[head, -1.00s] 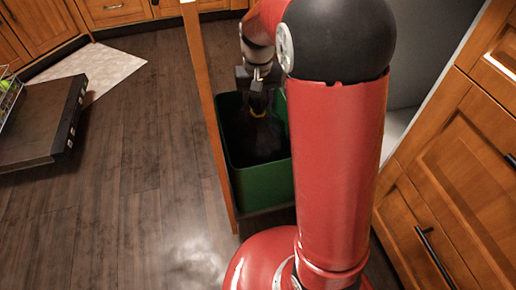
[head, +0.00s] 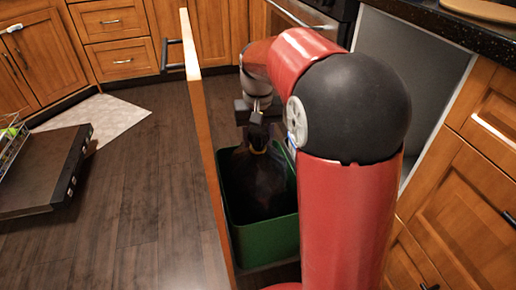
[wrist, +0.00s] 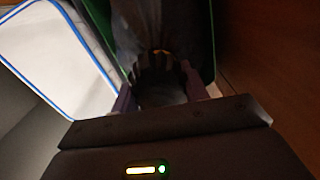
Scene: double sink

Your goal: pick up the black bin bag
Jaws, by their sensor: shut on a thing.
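The black bin bag (head: 258,180) hangs from my gripper (head: 256,118), its gathered neck with a yellow tie held just below the fingers. Its lower part is still inside the green bin (head: 262,240), and its bottom is hidden by the bin's walls. In the wrist view, my gripper (wrist: 162,95) is shut on the gathered top of the bag (wrist: 135,30), which is dark and partly lost in shadow.
An open wooden cabinet door (head: 207,150) stands close to the left of the bin. The open dishwasher door (head: 45,172) lies at the far left. A drawer cabinet (head: 455,190) and dark counter are at right. Wooden floor (head: 130,190) between the two doors is clear.

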